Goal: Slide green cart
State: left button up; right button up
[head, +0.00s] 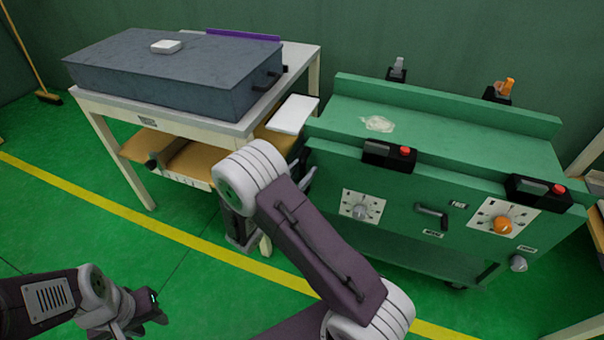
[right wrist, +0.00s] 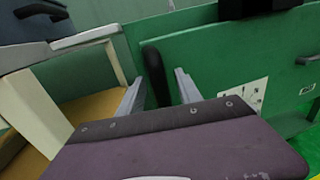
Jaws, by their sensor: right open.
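The green cart (head: 450,138) stands at the right in the head view, against the back wall. Its front carries dials, a black crank handle (head: 431,214) and black boxes with red buttons. In the right wrist view its green side (right wrist: 215,65) fills the upper right. A black upright handle (right wrist: 154,74) at the cart's left end stands between the fingers of my right gripper (right wrist: 160,78), which is open. In the head view my right arm mostly hides this gripper. My left gripper (head: 150,306) is low at the left, away from the cart; its finger gap is unclear.
A white-topped table (head: 222,124) with a large grey box (head: 165,75) stands left of the cart. A small white panel (head: 292,114) lies between them. A yellow line (head: 150,213) crosses the green floor, which is clear at the front left. A broom (head: 47,97) leans far left.

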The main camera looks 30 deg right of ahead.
grip_shut()
dwell(1.4)
